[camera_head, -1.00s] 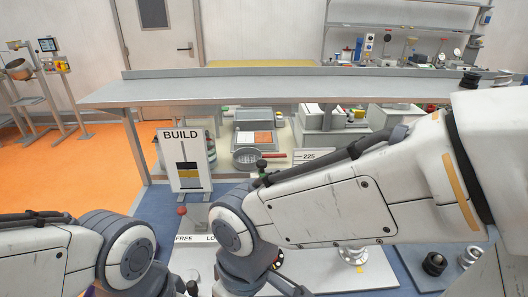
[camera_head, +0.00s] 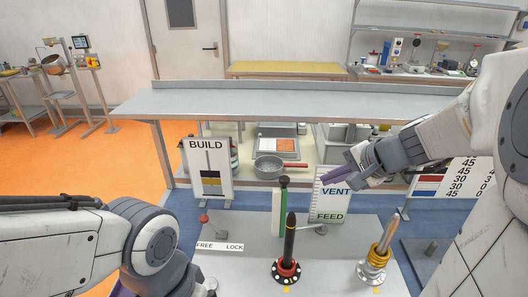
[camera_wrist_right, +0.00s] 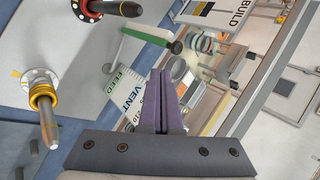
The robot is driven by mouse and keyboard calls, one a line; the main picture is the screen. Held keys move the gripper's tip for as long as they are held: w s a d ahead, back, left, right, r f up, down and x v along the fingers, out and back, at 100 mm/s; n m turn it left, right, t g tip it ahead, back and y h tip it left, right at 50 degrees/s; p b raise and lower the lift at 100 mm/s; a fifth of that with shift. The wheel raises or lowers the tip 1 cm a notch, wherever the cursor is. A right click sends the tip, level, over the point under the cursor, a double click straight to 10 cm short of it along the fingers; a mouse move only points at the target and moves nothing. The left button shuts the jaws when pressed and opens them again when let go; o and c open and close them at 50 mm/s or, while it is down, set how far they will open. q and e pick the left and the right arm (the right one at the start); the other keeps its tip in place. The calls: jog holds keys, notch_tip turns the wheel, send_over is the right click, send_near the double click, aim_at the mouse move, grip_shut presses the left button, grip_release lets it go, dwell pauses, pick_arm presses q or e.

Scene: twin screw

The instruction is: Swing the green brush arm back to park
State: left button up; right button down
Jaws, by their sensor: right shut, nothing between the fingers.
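The green brush arm (camera_head: 279,210) stands upright behind the dark screw, with a dark knob on top. In the right wrist view its green, dark-ended shaft (camera_wrist_right: 170,46) lies beyond my fingertips. My right gripper (camera_head: 328,184) is to the right of the brush arm, in front of the VENT/FEED board, with its purple fingers together and empty. It also shows in the wrist view (camera_wrist_right: 160,75), apart from the green shaft. Of my left gripper only a purple sliver (camera_head: 121,291) shows at the bottom edge; its fingertips are hidden.
A dark screw (camera_head: 290,240) and a brass-collared screw (camera_head: 380,250) stand upright on the grey plate (camera_head: 330,265). A red-knobbed lever (camera_head: 204,219) stands by the FREE/LOCK label (camera_head: 220,247). The BUILD board (camera_head: 210,170) and VENT/FEED board (camera_head: 333,200) stand behind, below a long shelf (camera_head: 300,103).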

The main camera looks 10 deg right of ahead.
pick_arm(q)
jog(key=shift+r+p, duration=0.65)
jog(key=shift+r, duration=0.05)
pick_arm(e)
jog(key=w+r+x, duration=0.1)
jog(key=x, duration=1.2)
jog(key=shift+w+a+r, duration=0.3)
jog(key=shift+a+r, duration=0.05)
